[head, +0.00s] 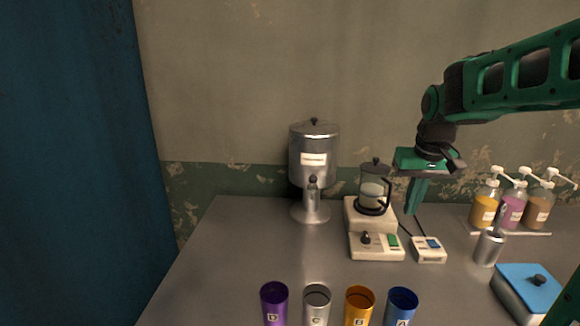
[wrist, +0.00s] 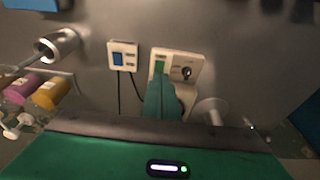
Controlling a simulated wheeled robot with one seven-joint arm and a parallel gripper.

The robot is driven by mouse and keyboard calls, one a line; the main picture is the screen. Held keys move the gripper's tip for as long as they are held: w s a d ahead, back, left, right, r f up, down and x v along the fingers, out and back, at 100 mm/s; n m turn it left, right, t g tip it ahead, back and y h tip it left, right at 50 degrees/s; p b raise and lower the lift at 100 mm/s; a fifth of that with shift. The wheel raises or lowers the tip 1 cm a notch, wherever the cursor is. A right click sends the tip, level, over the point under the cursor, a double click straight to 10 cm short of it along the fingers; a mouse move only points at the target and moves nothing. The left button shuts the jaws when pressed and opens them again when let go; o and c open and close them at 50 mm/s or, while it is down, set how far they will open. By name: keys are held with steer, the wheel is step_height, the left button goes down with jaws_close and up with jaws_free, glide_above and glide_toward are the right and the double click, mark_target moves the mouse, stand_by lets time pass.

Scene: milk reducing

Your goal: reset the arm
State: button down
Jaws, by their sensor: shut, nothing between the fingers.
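My gripper (head: 412,208) is green and shut, with nothing in it. In the head view it points down from the arm at the right, in the air to the right of the glass jug. In the wrist view its shut fingers (wrist: 161,92) cover part of the cream-coloured heater base (wrist: 188,66). The heater base also shows in the head view (head: 362,246), with a knob and a green switch. A lidded glass jug (head: 374,186) with pale content stands on it. In the wrist view the gripper hides the jug.
A small box with a blue switch (head: 429,250) is right of the heater. A metal dispenser (head: 314,160) stands left. Pump bottles (head: 485,206), a metal cup (head: 488,248) and a blue-lidded box (head: 530,290) are right. Purple (head: 274,302), silver (head: 317,303), orange (head: 359,304) and blue (head: 401,305) cups stand in front.

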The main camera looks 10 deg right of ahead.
steer(key=s+f+m+g, duration=0.1)
steer(key=s+f, duration=0.3)
steer(key=s, duration=0.8)
steer(key=s+f+m+g, duration=0.1)
steer(key=s+f, duration=0.3)
steer(key=s, duration=0.8)
steer(key=shift+a+m+y, duration=0.2)
steer(key=shift+m+y, duration=0.2)
steer(key=shift+m, duration=0.2)
steer(key=shift+s, duration=0.1)
